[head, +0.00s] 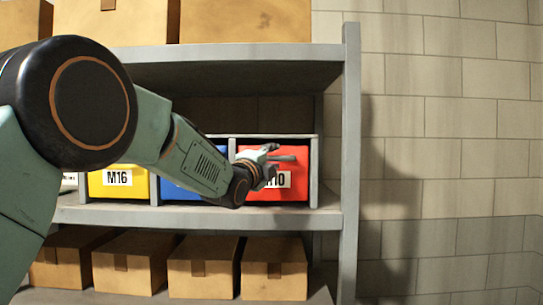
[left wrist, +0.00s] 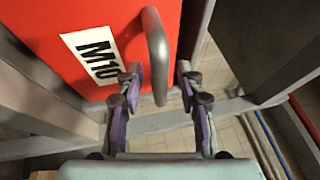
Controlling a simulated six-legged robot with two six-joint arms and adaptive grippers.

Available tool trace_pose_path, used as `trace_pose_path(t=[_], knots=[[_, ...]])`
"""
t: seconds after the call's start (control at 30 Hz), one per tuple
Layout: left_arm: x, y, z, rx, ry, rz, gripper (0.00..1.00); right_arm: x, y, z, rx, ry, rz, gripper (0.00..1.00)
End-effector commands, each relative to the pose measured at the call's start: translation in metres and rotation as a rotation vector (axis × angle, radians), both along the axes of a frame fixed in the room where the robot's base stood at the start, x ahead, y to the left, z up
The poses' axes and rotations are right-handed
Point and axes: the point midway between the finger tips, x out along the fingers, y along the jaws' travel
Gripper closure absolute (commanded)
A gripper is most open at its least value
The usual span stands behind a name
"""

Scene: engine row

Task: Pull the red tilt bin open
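The red tilt bin (head: 300,165) stands at the right end of a row of bins on the middle shelf, its front about level with its neighbours. It carries a white M10 label, partly hidden by my left gripper (head: 272,154) in the head view. In the left wrist view the red front (left wrist: 65,20) fills the upper left, with a grey bar handle (left wrist: 157,50) on it. My left gripper (left wrist: 160,72) is open, one finger on each side of the handle, with visible gaps. My right gripper is not in view.
The yellow M16 bin (head: 118,190) and a blue bin (head: 170,190) stand left of the red one. The shelf's grey upright (head: 350,150) is close on the right. Cardboard boxes (head: 275,270) fill the shelf below. The block wall (head: 450,150) is bare.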

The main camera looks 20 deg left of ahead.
Motion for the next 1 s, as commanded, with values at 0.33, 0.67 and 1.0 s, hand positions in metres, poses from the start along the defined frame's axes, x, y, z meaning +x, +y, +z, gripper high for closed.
trace_pose_path(t=[0.33,0.67,1.0], knots=[[0.0006,-0.0001,-0.0003,0.000,-0.001,0.000,0.70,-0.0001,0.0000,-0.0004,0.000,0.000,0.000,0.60],[0.0004,0.0001,-0.0006,-0.001,0.000,0.000,0.98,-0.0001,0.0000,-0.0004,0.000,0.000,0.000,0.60],[0.0004,-0.0010,-0.0004,0.002,0.000,-0.002,1.00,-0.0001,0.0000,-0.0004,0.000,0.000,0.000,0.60]])
